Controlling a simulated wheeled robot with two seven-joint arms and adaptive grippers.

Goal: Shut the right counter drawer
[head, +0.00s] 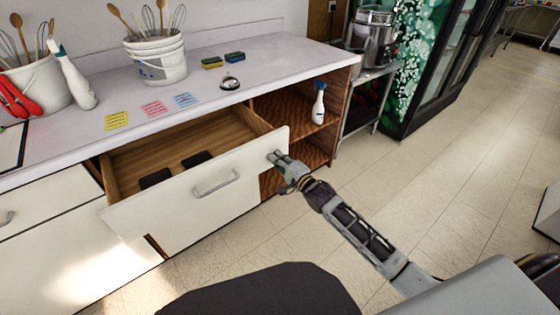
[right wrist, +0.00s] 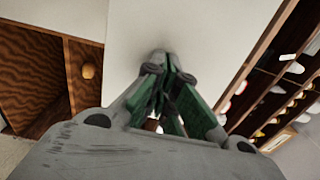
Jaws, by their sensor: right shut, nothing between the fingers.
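The right counter drawer (head: 225,178) is pulled out from the counter in the head view, with a white front, a metal handle (head: 215,184) and a wooden inside holding two dark flat items (head: 196,159). My right gripper (head: 277,158) is shut and empty, its fingertips at the upper right end of the drawer front. In the right wrist view the closed fingers (right wrist: 160,80) point at the white drawer front (right wrist: 190,30); I cannot tell whether they touch it. My left gripper is not in view.
The countertop (head: 220,85) carries a white bucket of utensils (head: 155,60), sponges, coloured notes and a spray bottle (head: 75,80). An open wooden shelf (head: 290,110) with another spray bottle (head: 318,103) is right of the drawer. The floor (head: 430,150) to the right is clear.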

